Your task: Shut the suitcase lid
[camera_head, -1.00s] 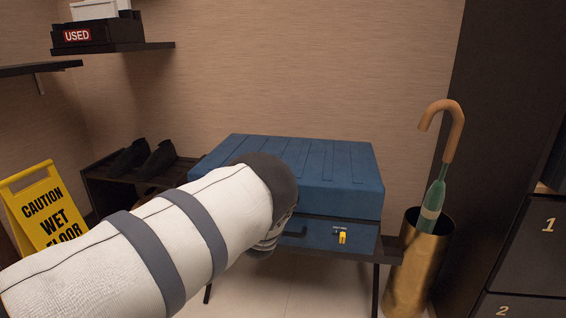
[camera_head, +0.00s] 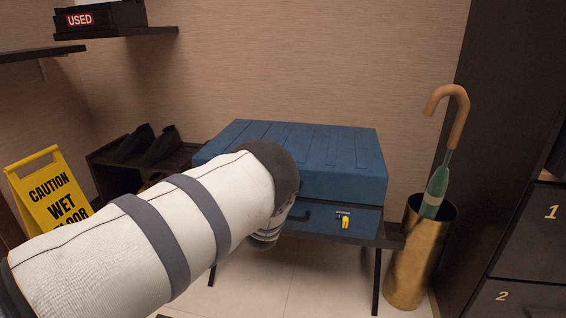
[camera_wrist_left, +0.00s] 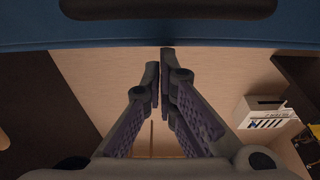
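The blue suitcase (camera_head: 345,219) lies on a low dark stand in the middle of the head view. Its ribbed lid (camera_head: 335,160) lies flat over the base, with a dark seam between them. I cannot tell whether a narrow gap is left there. A yellow tag or lock hangs at the front latch (camera_head: 345,221). My left arm crosses the suitcase's left front and hides that corner and most of its own gripper. In the left wrist view my left gripper (camera_wrist_left: 160,72) is shut and empty, its fingertips together below the blue suitcase front (camera_wrist_left: 290,25) and dark handle (camera_wrist_left: 165,8). My right gripper is not in view.
A brass umbrella stand (camera_head: 422,255) with a green umbrella stands close to the right of the suitcase. A dark cabinet (camera_head: 515,120) is at far right. A shoe rack (camera_head: 115,172) and yellow wet-floor sign (camera_head: 50,195) are at left. The floor in front is clear.

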